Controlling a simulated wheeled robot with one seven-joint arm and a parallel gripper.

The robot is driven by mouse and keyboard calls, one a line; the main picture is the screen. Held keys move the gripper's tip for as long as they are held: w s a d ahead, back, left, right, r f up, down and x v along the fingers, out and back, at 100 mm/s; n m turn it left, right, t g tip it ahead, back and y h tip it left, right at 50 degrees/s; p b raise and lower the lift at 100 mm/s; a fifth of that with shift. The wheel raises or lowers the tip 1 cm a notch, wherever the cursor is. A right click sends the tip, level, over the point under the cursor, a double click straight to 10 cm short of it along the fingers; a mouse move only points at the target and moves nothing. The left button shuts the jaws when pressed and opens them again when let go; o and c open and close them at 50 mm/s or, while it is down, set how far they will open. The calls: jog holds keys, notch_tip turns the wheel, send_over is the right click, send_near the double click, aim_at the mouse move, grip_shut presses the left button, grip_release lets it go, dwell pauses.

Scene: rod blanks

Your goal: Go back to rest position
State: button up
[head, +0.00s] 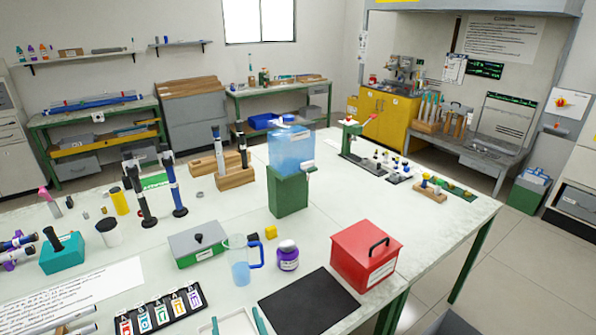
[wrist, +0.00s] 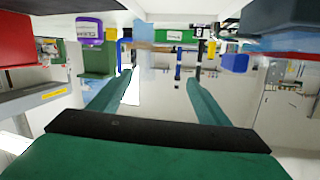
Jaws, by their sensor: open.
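My gripper (head: 237,316) shows at the bottom edge of the head view, low in the middle, near the front edge of the white table (head: 330,225). Its two teal fingers stand apart in the wrist view (wrist: 162,78), with nothing held between them. The rest of my arm is mostly out of the head view. A black mat (head: 308,302) lies on the table just right of the fingers. A blue measuring jug (head: 240,270) and a purple-labelled jar (head: 288,258) stand beyond them.
A red box (head: 367,252) stands right of the mat near the table edge. A grey-green box (head: 197,245), a labelled strip (head: 160,308) and a teal block (head: 62,255) lie to the left. A blue water tank (head: 290,150) on a green stand rises behind.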

jog(key=s+d+f, duration=0.1)
jog(key=s+f, duration=0.1)
jog(key=s+d+f+m+h, duration=0.1)
jog(key=s+d+f, duration=0.1)
jog(key=s+d+f+h, duration=0.1)
jog(key=s+d, duration=0.1)
jog(key=shift+s+d+f+m+t, duration=0.1)
jog(key=shift+s+f+m+t, duration=0.2)
jog(key=shift+f+m, duration=0.1)
jog(key=s+d+h, duration=0.2)
jog(key=s+d, duration=0.3)
jog(key=s, duration=0.9)
jog(key=s+d+f+m+h, duration=0.1)
jog(key=s+d, duration=0.4)
jog(key=s, duration=0.9)
jog(key=shift+h, duration=0.5)
